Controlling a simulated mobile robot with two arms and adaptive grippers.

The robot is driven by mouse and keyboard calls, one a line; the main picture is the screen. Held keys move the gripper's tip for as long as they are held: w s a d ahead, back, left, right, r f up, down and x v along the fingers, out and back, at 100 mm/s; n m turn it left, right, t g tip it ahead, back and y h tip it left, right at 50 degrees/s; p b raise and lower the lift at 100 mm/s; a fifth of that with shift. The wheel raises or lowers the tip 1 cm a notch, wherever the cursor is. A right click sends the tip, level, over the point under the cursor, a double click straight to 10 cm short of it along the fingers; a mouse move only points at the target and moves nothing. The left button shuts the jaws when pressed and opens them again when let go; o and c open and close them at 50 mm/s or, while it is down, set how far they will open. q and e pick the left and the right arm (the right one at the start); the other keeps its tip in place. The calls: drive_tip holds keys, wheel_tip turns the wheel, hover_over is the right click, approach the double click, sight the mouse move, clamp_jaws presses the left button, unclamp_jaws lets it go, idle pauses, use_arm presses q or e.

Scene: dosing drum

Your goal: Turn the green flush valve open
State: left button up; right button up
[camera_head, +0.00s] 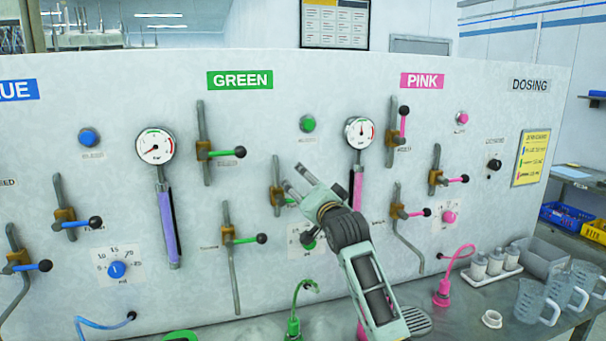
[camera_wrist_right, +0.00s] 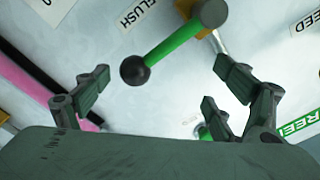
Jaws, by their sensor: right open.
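The green flush valve (camera_head: 278,196) is on the panel under the GREEN sign, right of the other green-handled valves. Its lever sticks out sideways to the right, across its upright pipe, and its end is hidden behind my right gripper in the head view. In the right wrist view the green lever (camera_wrist_right: 175,45) ends in a black ball (camera_wrist_right: 135,70), beside a FLUSH label. My right gripper (camera_head: 291,181) is open and empty in front of the valve. In the wrist view its fingers (camera_wrist_right: 160,90) lie on either side of the ball, with no contact visible. My left gripper is not in view.
Two other green-handled valves (camera_head: 204,151) (camera_head: 228,238) are to the left. A pink tube (camera_head: 358,185) under a gauge (camera_head: 360,132) is close right of my gripper. Pink-handled valves (camera_head: 397,210) are further right. Hoses, bottles and jugs (camera_head: 530,301) stand on the bench below.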

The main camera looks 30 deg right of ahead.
drive_tip(key=shift+w+a+r+p, duration=0.1)
drive_tip(key=shift+a+r+p, duration=0.2)
drive_tip(key=shift+r+p, duration=0.35)
drive_tip(key=shift+w+a+r+p, duration=0.1)
drive_tip(key=shift+a+r+p, duration=0.2)
drive_tip(key=shift+r+p, duration=0.3)
drive_tip(key=shift+w+a+r+p, duration=0.1)
drive_tip(key=shift+a+r+p, duration=0.2)
drive_tip(key=shift+r+p, duration=0.35)
drive_tip(key=shift+w+a+r, duration=0.1)
drive_tip(key=shift+a+r, duration=0.5)
drive_tip(key=shift+a, duration=0.3)
drive_tip(key=shift+w+a+r+p, duration=0.2)
drive_tip(key=shift+a+p, duration=0.1)
drive_tip(key=shift+a, duration=0.1)
drive_tip(key=shift+w+a+r+p, duration=0.15)
drive_tip(key=shift+a+p, duration=0.1)
drive_tip(key=shift+a, duration=0.15)
drive_tip(key=shift+s, duration=0.15)
drive_tip(key=shift+r, duration=0.15)
drive_tip(key=shift+a+r+p, duration=0.2)
drive_tip(key=shift+a+p, duration=0.15)
drive_tip(key=shift+a, duration=0.2)
drive_tip(key=shift+w+a+r, duration=0.1)
drive_tip(key=shift+w+a, duration=0.15)
drive_tip(key=shift+a, duration=0.45)
drive_tip(key=shift+w+a, duration=0.2)
drive_tip(key=shift+a, duration=0.45)
